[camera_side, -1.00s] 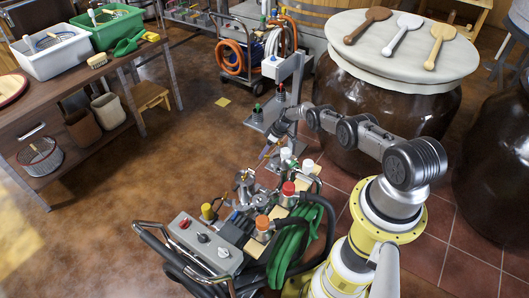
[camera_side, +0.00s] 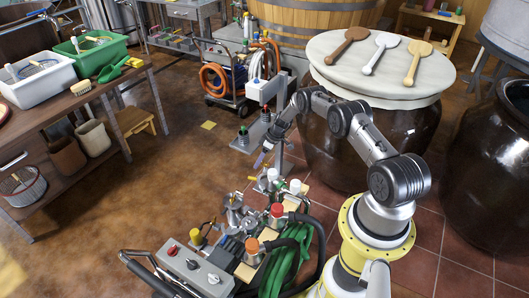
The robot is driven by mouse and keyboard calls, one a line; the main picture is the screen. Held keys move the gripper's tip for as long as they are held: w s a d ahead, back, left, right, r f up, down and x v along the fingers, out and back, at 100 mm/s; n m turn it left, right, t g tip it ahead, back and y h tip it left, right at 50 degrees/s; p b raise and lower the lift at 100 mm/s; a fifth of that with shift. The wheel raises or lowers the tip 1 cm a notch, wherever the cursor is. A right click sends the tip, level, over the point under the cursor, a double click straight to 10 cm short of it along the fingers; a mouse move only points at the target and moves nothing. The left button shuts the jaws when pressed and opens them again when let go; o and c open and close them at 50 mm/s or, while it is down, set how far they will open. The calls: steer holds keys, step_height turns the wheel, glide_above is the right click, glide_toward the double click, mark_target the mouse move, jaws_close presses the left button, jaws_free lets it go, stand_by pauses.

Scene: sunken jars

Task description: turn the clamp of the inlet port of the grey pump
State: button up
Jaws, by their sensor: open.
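A pump cart with a grey control box (camera_side: 197,273) stands at the lower middle. Behind the box are silver metal fittings (camera_side: 234,205), with red, orange, yellow and white caps on and around them. I take this for the grey pump. The inlet port and its clamp are too small to tell apart from the other fittings. My gripper (camera_side: 261,159) is open and empty. It points down and to the left, above and behind the fittings, apart from them in the picture. Its fingertips are small and partly lost against the floor.
Green hoses (camera_side: 289,262) lie on the cart's right side, beside my base.

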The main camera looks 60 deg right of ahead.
steer(key=shift+v, duration=2.6)
steer(key=shift+c, duration=0.2)
steer(key=shift+c, duration=1.2)
steer(key=shift+w, duration=0.2)
steer(key=shift+c, duration=1.1)
steer(key=shift+w+a+f+t, duration=0.1)
steer(key=shift+a+f+t, duration=0.1)
steer(key=shift+a+t, duration=0.25)
steer(key=shift+c, duration=1.3)
steer(key=s+d+m, duration=0.1)
steer(key=s+f+m+t, duration=0.1)
steer(key=s+m, duration=0.1)
steer(key=s+d+f+m+t, duration=0.1)
steer(key=s+m, duration=0.1)
steer(key=shift+d+f+h, duration=0.25)
steer(key=shift+d+h, duration=0.05)
steer(key=shift+d, duration=0.05)
jaws_close()
steer(key=s+d+f+m+h, duration=0.2)
steer(key=s+d+m, duration=0.25)
steer(key=s, duration=0.35)
steer(key=w+a+f, duration=0.3)
steer(key=w+f, duration=0.5)
steer(key=shift+w+a+t, duration=0.3)
steer(key=shift+a+t, duration=0.05)
